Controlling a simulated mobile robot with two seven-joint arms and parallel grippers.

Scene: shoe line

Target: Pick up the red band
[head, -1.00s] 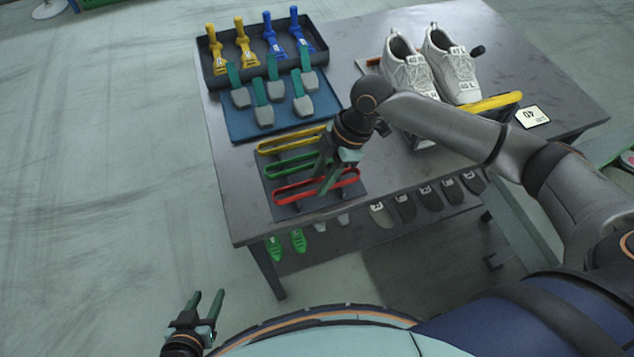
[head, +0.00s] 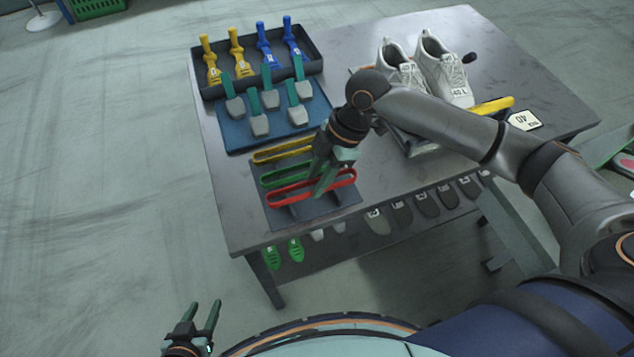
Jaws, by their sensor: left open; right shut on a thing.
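The red band (head: 285,197), a long flat loop, is above the front of the dark rack plate (head: 330,213), close in front of the green band (head: 270,181). The yellow band (head: 268,156) lies behind the green one. My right gripper (head: 323,188) is shut on the red band near its middle, reaching down from above. The gripper hides part of the red band and the right ends of the other two bands. The red band looks slightly raised over its holder. My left gripper (head: 206,318) is open and empty, low at the left, away from the table.
A dark tray (head: 318,62) with yellow and blue tools and a blue mat (head: 232,138) with several green-handled pieces lie behind the bands. White shoes (head: 445,72) stand at the right behind my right arm. A lower shelf holds insoles (head: 402,212) and green pieces (head: 296,250).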

